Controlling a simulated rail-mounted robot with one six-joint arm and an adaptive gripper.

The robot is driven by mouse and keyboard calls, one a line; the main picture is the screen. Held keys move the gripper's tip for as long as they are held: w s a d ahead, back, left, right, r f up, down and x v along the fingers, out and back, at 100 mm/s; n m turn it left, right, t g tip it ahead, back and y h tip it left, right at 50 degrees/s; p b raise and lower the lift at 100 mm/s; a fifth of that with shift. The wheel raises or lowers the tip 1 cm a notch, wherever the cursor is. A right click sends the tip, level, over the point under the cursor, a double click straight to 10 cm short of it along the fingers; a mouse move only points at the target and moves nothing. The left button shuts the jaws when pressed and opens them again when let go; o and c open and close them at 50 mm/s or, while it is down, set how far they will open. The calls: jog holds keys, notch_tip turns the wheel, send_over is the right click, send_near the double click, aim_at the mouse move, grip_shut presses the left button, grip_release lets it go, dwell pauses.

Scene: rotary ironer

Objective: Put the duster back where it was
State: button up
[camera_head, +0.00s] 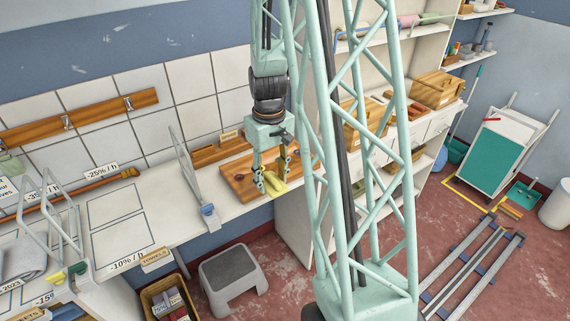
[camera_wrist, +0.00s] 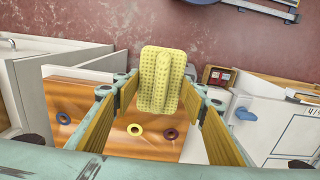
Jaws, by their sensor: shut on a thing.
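The duster (camera_head: 278,187) is a yellow, dimpled pad with a raised ridge. It also shows in the wrist view (camera_wrist: 152,80), between my fingertips. My gripper (camera_head: 272,180) is shut on it and points down over the worktop, by the front edge of a wooden board (camera_head: 236,187). In the wrist view my gripper's two wood-faced fingers (camera_wrist: 155,100) flank the duster. The duster seems to be held above the board, but its exact height is hard to tell.
A grey step stool (camera_head: 232,277) and a towel basket (camera_head: 168,298) are below. Shelves (camera_head: 400,45) rise at right.

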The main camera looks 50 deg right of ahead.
jog(key=shift+s+d, duration=0.3)
jog(key=shift+d, duration=0.25)
dwell(0.4)
send_over(269, 166)
jog(key=shift+s+a+f, duration=0.15)
jog(key=shift+s+f, duration=0.15)
jog(key=shift+f, duration=0.4)
jog(key=shift+w+d, duration=0.35)
jog(key=shift+w, duration=0.05)
jog(key=shift+f, duration=1.8)
jog(key=shift+a+f, duration=0.1)
jog(key=shift+f, duration=0.05)
jog(key=o, duration=0.5)
jog(key=shift+c, duration=0.2)
jog(key=o, duration=0.4)
